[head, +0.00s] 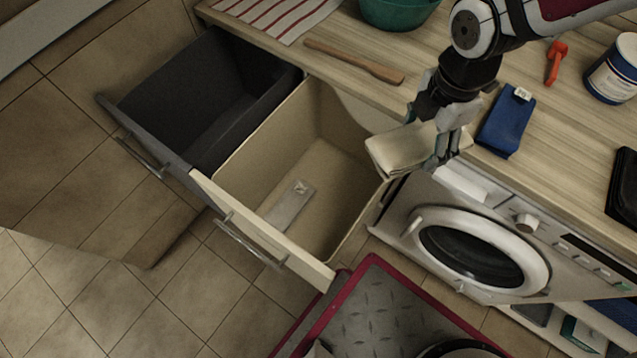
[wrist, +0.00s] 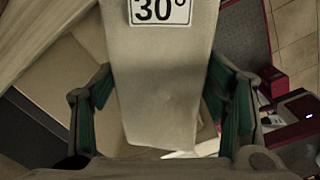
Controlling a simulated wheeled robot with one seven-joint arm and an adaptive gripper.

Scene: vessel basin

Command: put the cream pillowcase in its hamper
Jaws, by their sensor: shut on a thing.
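A folded cream pillowcase (head: 396,151) is between the fingers of my gripper (head: 444,145), held at the front edge of the counter, near the right side of the cream hamper. In the wrist view the pillowcase (wrist: 165,85) runs between both green-padded fingers of my gripper (wrist: 160,115) and carries a white "30°" label. The cream hamper (head: 244,133) is a pulled-out drawer bin with an open top. Inside it only a pale flat strip with a small label shows on the floor.
A dark grey hamper (head: 146,97) stands open left of the cream one. On the counter (head: 350,45) are a wooden spoon-like tool (head: 354,62), a folded blue cloth (head: 507,122), a red tool (head: 556,62) and a blue-white tub (head: 612,70). A washing machine (head: 478,245) is below.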

